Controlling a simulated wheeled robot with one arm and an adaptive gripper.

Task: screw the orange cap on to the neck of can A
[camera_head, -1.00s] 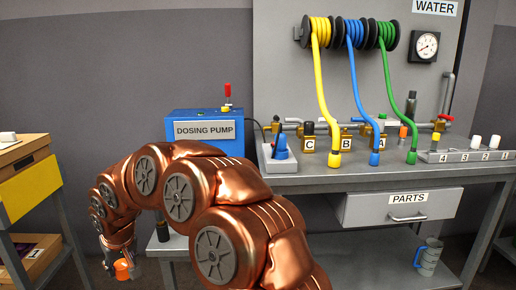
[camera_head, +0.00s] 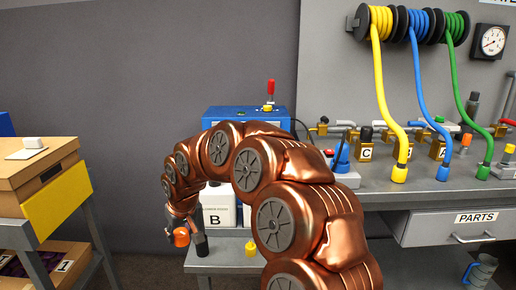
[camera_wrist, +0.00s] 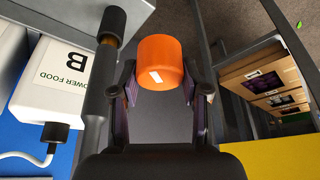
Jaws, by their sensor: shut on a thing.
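The orange cap (camera_head: 181,237) hangs at the tip of my gripper (camera_head: 180,224) in the head view, left of the low grey shelf. In the wrist view, the orange cap (camera_wrist: 161,60) sits between the two dark fingers of my gripper (camera_wrist: 160,78), which is shut on it. A white mark shows on the cap's side. Can A and its neck cannot be made out in either view. A white can marked B (camera_head: 218,207) stands on the low shelf behind my arm. It also shows at the left of the wrist view (camera_wrist: 62,78).
A dark upright rod with a black top (camera_wrist: 112,25) stands close left of the cap. A small yellow piece (camera_head: 251,248) lies on the low shelf (camera_head: 222,263). A cart with boxes (camera_head: 45,190) stands left; open floor lies between.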

